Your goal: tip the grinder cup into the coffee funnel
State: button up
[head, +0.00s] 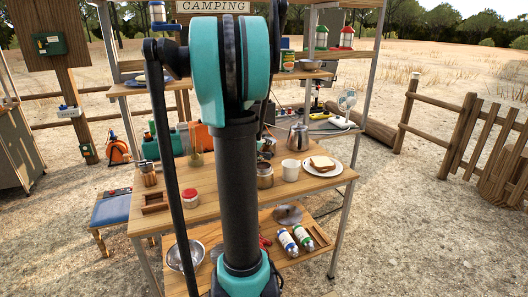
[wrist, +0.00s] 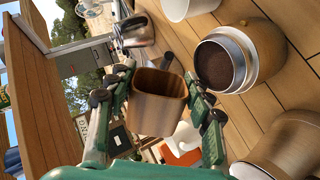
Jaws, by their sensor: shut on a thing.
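The grinder cup (wrist: 158,92), a squarish brown cup, is between the fingers of my gripper (wrist: 164,90) in the wrist view. My gripper is shut on it. The cup's rim and part of its brown inner wall show; what lies deeper inside is hidden. The coffee funnel (wrist: 217,64) sits in a round metal-rimmed pot base, to the right of and slightly above the cup in this view, apart from it. Its round inside is dark brown. In the head view the pot base (head: 265,178) stands on the table; my arm hides the gripper and cup there.
A white mug (head: 291,170), a plate (head: 335,170) with bread and a metal pot (head: 298,138) stand near the pot base. A red-lidded jar (head: 190,198) and a wooden box (head: 154,204) are on the left. Another brown rounded vessel (wrist: 285,150) is close at lower right in the wrist view.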

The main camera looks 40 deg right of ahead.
dwell(0.3)
jog(key=shift+s+a+r, duration=0.1)
jog(key=shift+a+r, duration=0.05)
jog(key=shift+a, duration=0.1)
jog(key=shift+w+a+n+g, duration=0.15)
jog(key=shift+w+n+g, duration=0.45)
jog(key=shift+n+g, duration=0.45)
jog(key=shift+w+a+r+n+g+h, duration=0.1)
jog(key=shift+w+r+n+g+h, duration=0.15)
jog(key=shift+n+g, duration=0.3)
jog(key=shift+w+r+n+g+h, duration=0.15)
jog(key=shift+n+g+h, duration=0.2)
jog(key=shift+n+g, duration=0.15)
jog(key=shift+w+r+n+g+h, duration=0.25)
jog(key=shift+r+n+g+h, duration=0.15)
jog(key=shift+n+g, duration=0.45)
jog(key=n, duration=0.1)
jog(key=n+g+h, duration=0.1)
jog(key=r+n+g, duration=0.1)
jog(key=shift+w+a+r+h, duration=0.1)
jog(key=shift+w+a+h, duration=0.05)
jog(key=shift+w+h, duration=0.15)
notch_tip(320, 180, up, 2)
jog(key=n+g+h, duration=0.1)
jog(key=n, duration=0.1)
jog(key=n+g+h, duration=0.1)
jog(key=n, duration=0.2)
jog(key=shift+w+r+h, duration=0.1)
jog(key=shift+r+h, duration=0.05)
jog(key=shift+h, duration=0.25)
